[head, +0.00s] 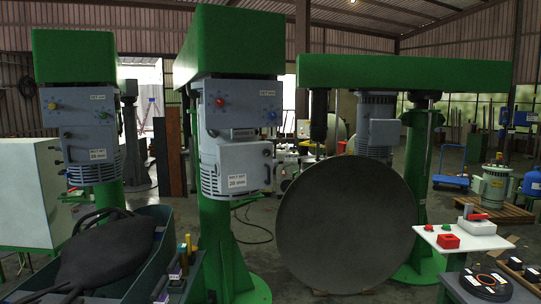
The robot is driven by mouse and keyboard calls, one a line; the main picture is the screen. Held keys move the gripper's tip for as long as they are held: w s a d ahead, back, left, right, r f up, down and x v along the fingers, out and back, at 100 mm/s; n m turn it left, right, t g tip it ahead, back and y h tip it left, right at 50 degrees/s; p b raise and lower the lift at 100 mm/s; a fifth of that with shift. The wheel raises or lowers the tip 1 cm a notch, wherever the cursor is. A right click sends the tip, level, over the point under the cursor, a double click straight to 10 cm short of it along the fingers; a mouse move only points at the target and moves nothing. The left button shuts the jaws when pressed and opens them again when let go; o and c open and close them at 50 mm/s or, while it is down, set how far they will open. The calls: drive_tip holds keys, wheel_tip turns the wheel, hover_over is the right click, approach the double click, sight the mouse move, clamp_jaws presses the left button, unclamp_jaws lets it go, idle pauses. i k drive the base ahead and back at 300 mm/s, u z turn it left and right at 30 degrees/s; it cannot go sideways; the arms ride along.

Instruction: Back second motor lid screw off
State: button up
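Three green dispersers with grey motors stand in front of me. The middle disperser's motor (211,181) has a grey lid (246,165) on its front, with a white label below. A control panel (240,105) with a red and a blue knob sits above it. The left disperser's motor (107,172) has a similar lid box (90,144). The right disperser's motor (376,107) has a grey box on its side. Which motor counts as second I cannot tell. The lid screws are too small to make out. My gripper is not in view.
A large dark disc (345,225) stands in front of the right disperser. A dark bin (133,290) holding a black flat object (105,250) fills the lower left. A white table (462,238) with red parts stands at right. A blue trolley (451,181) is behind it.

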sight(266, 152)
drive_tip(key=i, duration=1.9)
drive_tip(key=u, duration=2.3)
